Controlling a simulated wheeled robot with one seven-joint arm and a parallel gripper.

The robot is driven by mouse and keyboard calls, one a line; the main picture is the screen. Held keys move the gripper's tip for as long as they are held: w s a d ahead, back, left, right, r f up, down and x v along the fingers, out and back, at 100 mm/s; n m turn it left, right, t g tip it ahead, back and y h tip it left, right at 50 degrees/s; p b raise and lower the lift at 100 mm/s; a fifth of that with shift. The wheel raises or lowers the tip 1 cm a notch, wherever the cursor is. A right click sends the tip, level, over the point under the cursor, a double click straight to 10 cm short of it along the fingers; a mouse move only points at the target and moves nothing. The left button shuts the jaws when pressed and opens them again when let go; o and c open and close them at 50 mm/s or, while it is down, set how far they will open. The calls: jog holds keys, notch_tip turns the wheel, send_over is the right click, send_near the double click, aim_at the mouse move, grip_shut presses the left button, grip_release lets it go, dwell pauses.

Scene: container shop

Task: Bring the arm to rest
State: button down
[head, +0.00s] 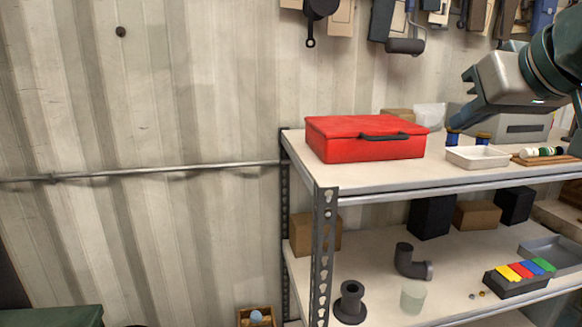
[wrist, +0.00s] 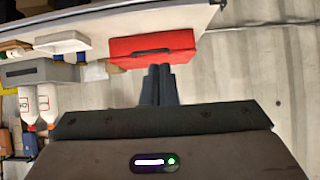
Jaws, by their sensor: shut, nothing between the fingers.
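My gripper (wrist: 160,70) shows in the wrist view with its two dark fingers together and nothing between them. In that view the fingertips lie just below the red case in the picture; I cannot tell the distance to it. In the head view my arm reaches in from the upper right, above the shelf top, and I cannot make out the fingertips clearly there. The red case (head: 365,142), with a dark handle, sits closed on the top shelf (head: 400,182). It also shows in the wrist view (wrist: 150,49).
A white tray (head: 478,158) stands right of the case, near a grey box (head: 514,128) and small bottles. The lower shelf holds a pipe elbow (head: 411,262), a dark spool (head: 350,303) and a bin of coloured pieces (head: 516,281). Tools hang on the wall above. The left side is open.

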jog(key=s+a+f+g+p, duration=0.2)
jog(key=f, duration=0.8)
jog(key=s+a+f+m+g+h+p, duration=0.1)
jog(key=s+a+f+g+p, duration=0.1)
jog(key=f, duration=0.9)
jog(key=s+a+f+m+g+h+p, duration=0.1)
jog(key=s+a+f+g+p, duration=0.2)
jog(key=f, duration=0.8)
jog(key=shift+a+g+p, duration=0.4)
jog(key=shift+a, duration=0.1)
